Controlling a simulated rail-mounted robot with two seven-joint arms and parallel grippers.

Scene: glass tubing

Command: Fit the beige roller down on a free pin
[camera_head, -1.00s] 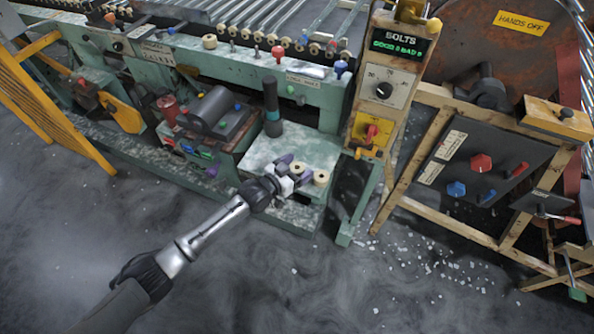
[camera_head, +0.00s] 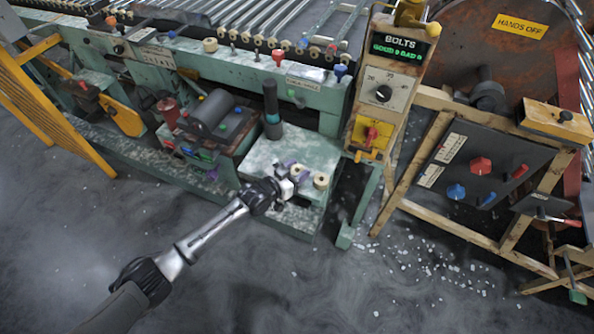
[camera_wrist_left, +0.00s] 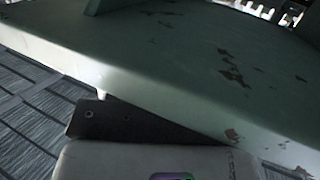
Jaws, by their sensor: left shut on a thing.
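My left gripper (camera_head: 297,175) is at the pale green shelf (camera_head: 262,152), its purple fingers closed around a beige roller (camera_head: 298,170). A second beige roller (camera_head: 321,182) stands on the shelf just right of the fingers. Another beige roller (camera_head: 210,45) sits on the machine's front rail. Small bare pins stand on that rail to its right, one at its right side (camera_head: 233,48) and one farther along (camera_head: 257,54). The left wrist view shows only the green shelf edge (camera_wrist_left: 150,85) and part of my gripper; no roller is visible there. My right gripper is not in view.
A dark upright cylinder (camera_head: 271,105) stands on the shelf behind my gripper. A red knob (camera_head: 278,55) and a blue knob (camera_head: 340,71) stand on the rail. The bolts control box (camera_head: 385,90) rises at the right. The floor in front is open.

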